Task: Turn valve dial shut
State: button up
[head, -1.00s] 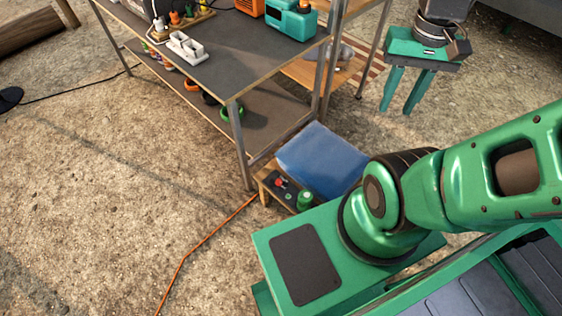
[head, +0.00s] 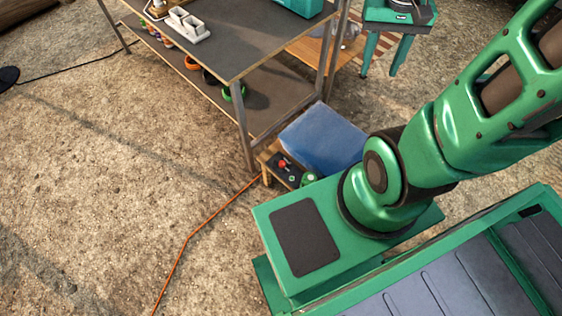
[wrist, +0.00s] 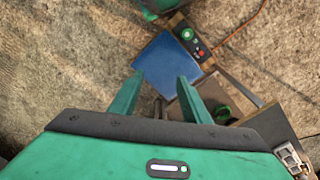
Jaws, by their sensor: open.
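A low wooden-edged box with a dark top panel (head: 272,168) stands at the foot of the workbench. It carries a red knob (head: 284,163) and a green round dial (head: 309,179); I cannot tell which one is the valve dial. In the wrist view the green dial (wrist: 187,34) and the red knob (wrist: 201,53) show at the top, beyond a blue sheet. My gripper (wrist: 160,76) is open, its two green fingers apart with nothing gripped. It is well away from both controls. The head view shows my arm but not my gripper.
The blue sheet (head: 322,141) lies right beside the panel. A metal-legged workbench (head: 205,48) stands behind it, with rings on its lower shelf. An orange cable (head: 210,218) runs along the gravel from the panel. The gravel at left is open. A green stand (head: 398,17) is at the back.

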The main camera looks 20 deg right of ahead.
jog(key=w+a+f, duration=0.2)
jog(key=w+f, duration=0.7)
jog(key=w, duration=0.1)
jog(key=n, duration=0.1)
send_over(282, 163)
notch_tip(282, 163, down, 40)
jog(key=shift+y, duration=0.3)
notch_tip(282, 163, down, 10)
jog(key=shift+s+f, duration=0.1)
jog(key=shift+c, duration=0.6)
jog(key=c, duration=0.9)
